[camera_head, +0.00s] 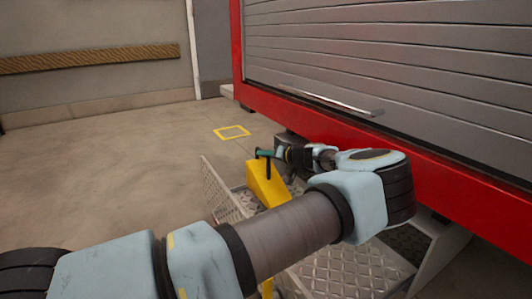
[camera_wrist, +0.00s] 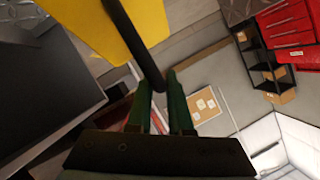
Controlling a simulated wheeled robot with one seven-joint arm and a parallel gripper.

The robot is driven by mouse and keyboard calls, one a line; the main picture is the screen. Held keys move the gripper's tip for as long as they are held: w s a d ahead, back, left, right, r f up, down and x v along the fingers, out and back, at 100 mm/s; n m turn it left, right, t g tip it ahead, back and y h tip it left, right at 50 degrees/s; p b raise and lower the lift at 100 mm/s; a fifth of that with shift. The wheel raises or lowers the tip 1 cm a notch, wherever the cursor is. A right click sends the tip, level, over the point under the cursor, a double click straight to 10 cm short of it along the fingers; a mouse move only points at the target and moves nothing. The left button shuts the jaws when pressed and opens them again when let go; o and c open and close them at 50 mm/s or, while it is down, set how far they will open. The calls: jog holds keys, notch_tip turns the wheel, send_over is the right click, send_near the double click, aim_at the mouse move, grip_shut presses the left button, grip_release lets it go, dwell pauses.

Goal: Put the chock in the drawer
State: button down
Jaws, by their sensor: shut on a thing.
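The yellow chock (camera_head: 264,182) hangs by its dark handle from my gripper (camera_head: 264,154) in the head view. My gripper is shut on that handle. In the wrist view the chock (camera_wrist: 112,25) is at the top, with the handle between the green fingers of my gripper (camera_wrist: 161,85). The open drawer (camera_head: 350,268), of grey diamond plate, sticks out below the red vehicle side. In the picture the chock overlaps the drawer's far left end; I cannot tell its height above the floor of the drawer. My arm hides much of the drawer.
A red vehicle side (camera_head: 440,185) with a grey roller shutter (camera_head: 390,60) and bar handle (camera_head: 332,101) stands close to my arm. A yellow square (camera_head: 231,132) marks the open floor. Another yellow piece (camera_head: 267,288) shows below my arm, mostly hidden.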

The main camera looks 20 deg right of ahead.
aim_at(259, 164)
jog(key=shift+f+b, duration=0.85)
jog(key=shift+f, duration=1.45)
jog(key=c, duration=0.8)
grip_release()
jog(key=shift+f, duration=0.1)
jog(key=p+v, duration=0.4)
jog(key=v, duration=0.8)
